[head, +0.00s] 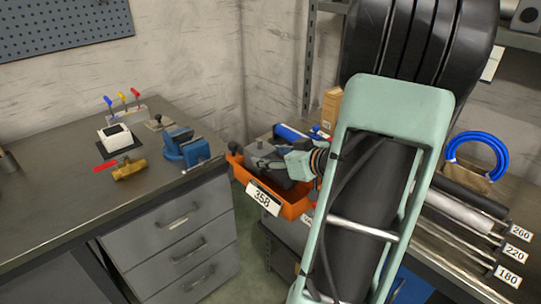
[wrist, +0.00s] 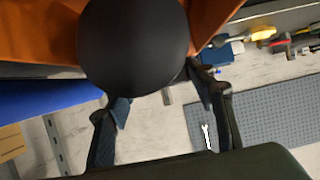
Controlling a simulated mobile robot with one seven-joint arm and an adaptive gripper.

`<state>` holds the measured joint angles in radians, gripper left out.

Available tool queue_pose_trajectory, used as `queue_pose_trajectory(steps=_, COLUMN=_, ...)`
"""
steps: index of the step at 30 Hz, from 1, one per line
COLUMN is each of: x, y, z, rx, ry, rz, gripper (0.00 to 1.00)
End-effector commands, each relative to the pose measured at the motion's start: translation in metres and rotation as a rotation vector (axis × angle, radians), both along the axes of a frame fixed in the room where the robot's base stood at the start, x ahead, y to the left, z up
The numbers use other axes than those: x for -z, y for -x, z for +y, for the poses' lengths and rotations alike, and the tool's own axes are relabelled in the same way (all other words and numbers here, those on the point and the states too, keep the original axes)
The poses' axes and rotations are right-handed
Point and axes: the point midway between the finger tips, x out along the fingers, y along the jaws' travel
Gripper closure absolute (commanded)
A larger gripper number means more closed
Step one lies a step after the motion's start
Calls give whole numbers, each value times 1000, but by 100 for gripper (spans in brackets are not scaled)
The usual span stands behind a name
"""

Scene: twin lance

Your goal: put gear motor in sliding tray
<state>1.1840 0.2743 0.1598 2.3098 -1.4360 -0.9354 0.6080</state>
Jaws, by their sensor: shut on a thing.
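The orange sliding tray (head: 291,210), labelled 358, sticks out at the centre of the head view; its orange wall also fills the top left of the wrist view (wrist: 35,30). My gripper (head: 264,162) reaches in from the right, over the tray. It is shut on the dark grey gear motor (head: 284,178), which sits within or just above the tray; I cannot tell whether it touches the floor. In the wrist view the motor's round black end (wrist: 133,45) lies between and beyond my fingers (wrist: 162,102). My arm and gripper hide the tray's right side.
A workbench (head: 60,235) with drawers stands left, carrying a blue vise (head: 187,148), a brass valve (head: 129,170) and a white device (head: 115,137). Right of my arm are a blue hose coil (head: 478,150) and rollers labelled 260, 220 and 180. A cardboard box (head: 331,108) stands behind the tray.

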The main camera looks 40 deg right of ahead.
Motion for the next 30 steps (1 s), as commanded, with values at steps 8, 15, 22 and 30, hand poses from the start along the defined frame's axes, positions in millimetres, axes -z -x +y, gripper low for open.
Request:
queue_pose_trajectory(steps=8, x=4, y=-1, z=0, rx=-1, ry=2, rz=-7, gripper=100)
queue_pose_trajectory(steps=15, x=9, y=0, z=0, rx=0, ry=1, rz=0, gripper=42)
queue_pose_trajectory(steps=22, x=8, y=0, z=0, rx=0, ry=1, rz=0, gripper=32)
queue_pose_trajectory(steps=30, x=-4, y=0, z=-1, rx=1, ry=3, rz=-1, gripper=32)
